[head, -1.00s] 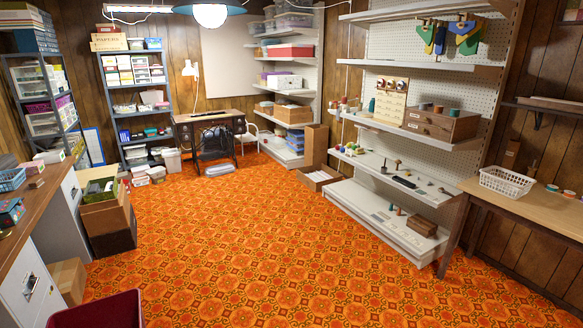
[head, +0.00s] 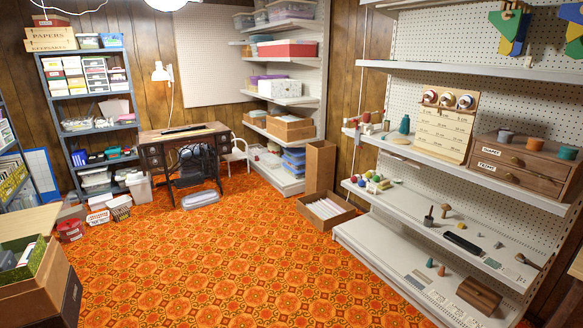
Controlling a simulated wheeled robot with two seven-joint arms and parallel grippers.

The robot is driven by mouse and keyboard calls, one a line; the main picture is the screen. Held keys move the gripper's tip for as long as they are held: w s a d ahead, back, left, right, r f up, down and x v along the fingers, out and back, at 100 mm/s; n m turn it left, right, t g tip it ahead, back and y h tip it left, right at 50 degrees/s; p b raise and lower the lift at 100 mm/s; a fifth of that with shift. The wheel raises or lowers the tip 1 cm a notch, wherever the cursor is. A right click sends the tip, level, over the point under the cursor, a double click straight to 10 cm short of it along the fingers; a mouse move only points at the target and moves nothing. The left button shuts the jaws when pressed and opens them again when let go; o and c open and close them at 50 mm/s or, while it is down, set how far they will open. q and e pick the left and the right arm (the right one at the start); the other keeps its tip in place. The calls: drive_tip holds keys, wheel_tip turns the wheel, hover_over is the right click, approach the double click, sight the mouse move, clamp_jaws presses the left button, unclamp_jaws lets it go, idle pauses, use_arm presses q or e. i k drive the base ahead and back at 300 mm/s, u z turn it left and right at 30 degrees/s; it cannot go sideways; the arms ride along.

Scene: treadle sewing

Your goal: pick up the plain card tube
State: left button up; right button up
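I cannot make out a plain card tube for certain in the head view. Thread spools and cones, including a teal cone (head: 404,125), stand at the left end of a middle shelf (head: 400,148) on the right-hand rack. Any tube among them is too small to tell. Neither of my grippers is in view.
Orange patterned floor (head: 270,265) is clear through the middle. A treadle sewing table (head: 185,136) stands at the back. An open cardboard box (head: 340,217) sits on the floor by the rack. A wooden drawer unit (head: 525,168) stands on the rack. Another box (head: 55,275) is at left.

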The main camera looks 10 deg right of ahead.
sight(366, 115)
drive_tip(key=i, duration=2.4)
drive_tip(key=z, duration=1.7)
